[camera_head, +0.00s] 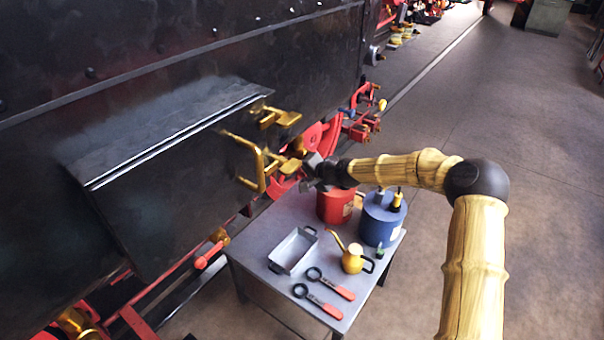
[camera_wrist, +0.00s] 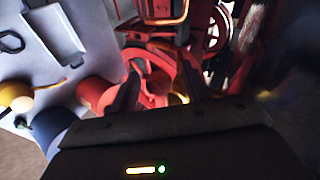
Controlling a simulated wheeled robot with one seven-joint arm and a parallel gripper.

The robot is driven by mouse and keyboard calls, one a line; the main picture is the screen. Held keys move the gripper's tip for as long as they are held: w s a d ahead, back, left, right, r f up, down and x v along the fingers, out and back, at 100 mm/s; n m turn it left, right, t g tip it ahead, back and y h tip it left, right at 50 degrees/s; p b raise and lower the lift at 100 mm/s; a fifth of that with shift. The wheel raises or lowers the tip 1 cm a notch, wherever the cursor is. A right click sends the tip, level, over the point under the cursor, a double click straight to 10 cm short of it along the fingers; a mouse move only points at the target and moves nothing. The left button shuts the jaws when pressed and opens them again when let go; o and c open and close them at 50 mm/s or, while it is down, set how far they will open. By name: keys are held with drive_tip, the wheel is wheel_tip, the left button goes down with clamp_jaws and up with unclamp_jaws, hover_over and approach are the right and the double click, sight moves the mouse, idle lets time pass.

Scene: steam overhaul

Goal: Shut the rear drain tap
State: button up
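A tap with a red lever (camera_head: 208,256) and a brass body (camera_head: 219,237) sits low under the dark cylinder casing in the head view, left of the table. I cannot tell whether it is the rear drain tap. More brass fittings (camera_head: 75,322) show at the lower left corner, partly cut off. My gripper (camera_head: 312,170) is up beside the brass rod bracket (camera_head: 272,160), above the table's far end and well away from the red lever. In the wrist view my gripper (camera_wrist: 158,80) has its dark fingers apart, with nothing seen held between them.
A grey table (camera_head: 255,225) stands under my arm. It holds a red can (camera_head: 335,204), a blue can (camera_head: 381,220), a yellow oil can (camera_head: 352,262), a metal tray (camera_head: 276,266) and two red-handled wrenches (camera_head: 325,302). Red wheels and rods lie beyond.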

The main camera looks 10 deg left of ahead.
drive_tip(key=shift+s, duration=0.1)
drive_tip(key=b+v, duration=0.4)
drive_tip(key=v, duration=1.3)
drive_tip(key=shift+d, duration=0.2)
drive_tip(key=s+d+f+n+g+h, duration=0.3)
drive_tip(key=s+d+f+n+h, duration=0.15)
drive_tip(key=s+f, duration=0.6)
drive_tip(key=s+d+g+h, duration=0.1)
drive_tip(key=s+d+h, duration=0.1)
drive_tip(key=s+d, duration=0.4)
drive_tip(key=s+d+r+h, duration=0.1)
drive_tip(key=s+d, duration=0.4)
drive_tip(key=s, duration=0.5)
drive_tip(key=shift+s+d+r+g+h, duration=0.15)
drive_tip(key=shift+d+r+g+h, duration=0.2)
drive_tip(key=shift+h, duration=0.4)
